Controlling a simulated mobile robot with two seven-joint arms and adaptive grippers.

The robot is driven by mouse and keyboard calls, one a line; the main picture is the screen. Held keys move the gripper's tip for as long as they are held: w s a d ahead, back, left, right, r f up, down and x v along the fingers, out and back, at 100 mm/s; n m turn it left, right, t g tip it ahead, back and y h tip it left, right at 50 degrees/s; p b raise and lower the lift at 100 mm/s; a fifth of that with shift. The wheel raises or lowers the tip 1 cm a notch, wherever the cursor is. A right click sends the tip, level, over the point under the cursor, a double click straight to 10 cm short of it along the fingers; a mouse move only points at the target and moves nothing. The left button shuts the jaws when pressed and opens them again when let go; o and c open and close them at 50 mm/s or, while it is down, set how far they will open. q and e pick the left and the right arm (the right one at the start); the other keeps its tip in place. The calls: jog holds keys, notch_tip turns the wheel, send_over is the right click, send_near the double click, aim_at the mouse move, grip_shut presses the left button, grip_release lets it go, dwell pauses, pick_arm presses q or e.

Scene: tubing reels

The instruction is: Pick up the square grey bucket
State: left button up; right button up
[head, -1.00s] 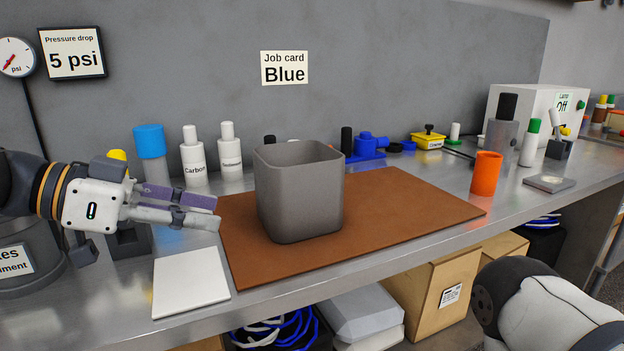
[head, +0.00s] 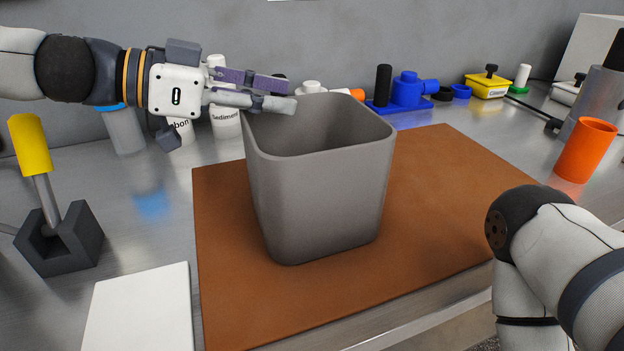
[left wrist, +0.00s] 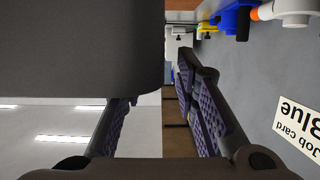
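The square grey bucket (head: 320,195) stands upright and open-topped on a brown mat (head: 450,195). My left gripper (head: 290,95) comes in from the left with its fingers level, at the bucket's far-left rim corner. In the left wrist view the gripper's fingers (left wrist: 158,108) are spread apart with a clear gap between them. The bucket (left wrist: 80,50) fills the upper left there and hides the tip of one finger. I cannot tell whether finger and bucket touch. My right gripper is out of view; part of my right arm shows at the lower right.
A yellow-handled tool in a dark holder (head: 60,240) and a white plate (head: 140,310) are at left. White bottles (head: 224,122) stand behind my left gripper. A blue fitting (head: 408,92) and a yellow box (head: 487,86) are at the back, an orange cup (head: 586,150) at right.

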pick_arm(q)
jog(key=x, duration=0.3)
jog(key=shift+w+d, duration=0.1)
jog(key=shift+d, duration=0.2)
jog(key=shift+a, duration=0.1)
grip_shut()
jog(key=shift+r, duration=0.15)
